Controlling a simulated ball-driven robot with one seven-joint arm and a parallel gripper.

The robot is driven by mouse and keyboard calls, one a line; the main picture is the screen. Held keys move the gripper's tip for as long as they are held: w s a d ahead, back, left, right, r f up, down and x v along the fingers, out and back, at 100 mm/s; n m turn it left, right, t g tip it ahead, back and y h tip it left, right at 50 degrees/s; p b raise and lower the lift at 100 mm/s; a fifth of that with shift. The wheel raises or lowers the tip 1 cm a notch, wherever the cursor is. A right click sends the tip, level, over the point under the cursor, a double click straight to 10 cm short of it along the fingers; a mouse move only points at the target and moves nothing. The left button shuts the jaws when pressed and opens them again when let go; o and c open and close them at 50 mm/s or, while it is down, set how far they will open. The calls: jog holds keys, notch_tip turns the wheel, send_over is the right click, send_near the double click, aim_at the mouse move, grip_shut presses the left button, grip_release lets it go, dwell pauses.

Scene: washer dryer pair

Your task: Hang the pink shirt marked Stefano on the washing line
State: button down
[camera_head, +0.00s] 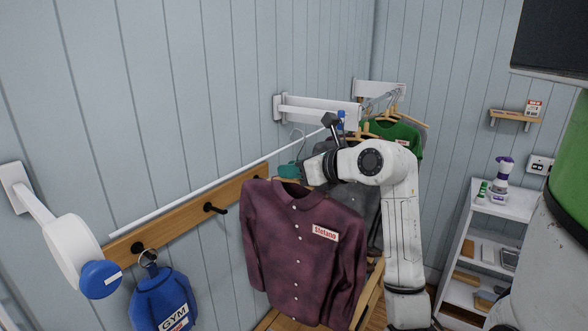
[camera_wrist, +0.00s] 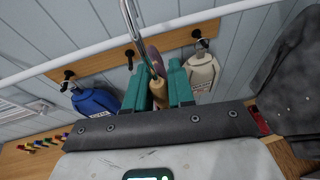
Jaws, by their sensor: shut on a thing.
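The shirt marked Stefano (camera_head: 300,250) is a dark plum-pink button shirt on a wooden hanger, hanging upright below my gripper (camera_head: 289,171). In the wrist view my gripper's teal fingers (camera_wrist: 159,82) are shut on the wooden neck of the hanger (camera_wrist: 158,92), with its metal hook (camera_wrist: 131,25) rising above. The white washing line (camera_head: 205,188) runs along the wall, between a white end unit with a blue knob and a wall bracket. It also crosses the wrist view (camera_wrist: 210,14), where the hook overlaps it. I cannot tell whether hook and line touch.
A wooden peg rail (camera_head: 185,222) sits below the line, holding a blue GYM bag (camera_head: 163,300) and, in the wrist view, a pale bag (camera_wrist: 201,72). A grey garment (camera_head: 358,205) and green shirt (camera_head: 404,138) hang beside my arm. A white shelf unit stands right.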

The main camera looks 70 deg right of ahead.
jog(key=shift+w+f+b, duration=0.2)
jog(key=shift+f+b, duration=0.2)
jog(key=shift+f, duration=0.2)
jog(key=shift+w+f+b, duration=0.15)
jog(key=shift+f+b, duration=0.2)
jog(key=shift+f, duration=0.2)
jog(key=shift+d, duration=0.1)
jog(key=c, duration=0.9)
grip_release()
jog(key=shift+s, duration=0.1)
jog(key=b+v, duration=0.1)
jog(key=v, duration=0.9)
jog(key=shift+s+a+r+b, duration=0.1)
jog(key=shift+s+a+b, duration=0.1)
jog(key=shift+s+b, duration=0.15)
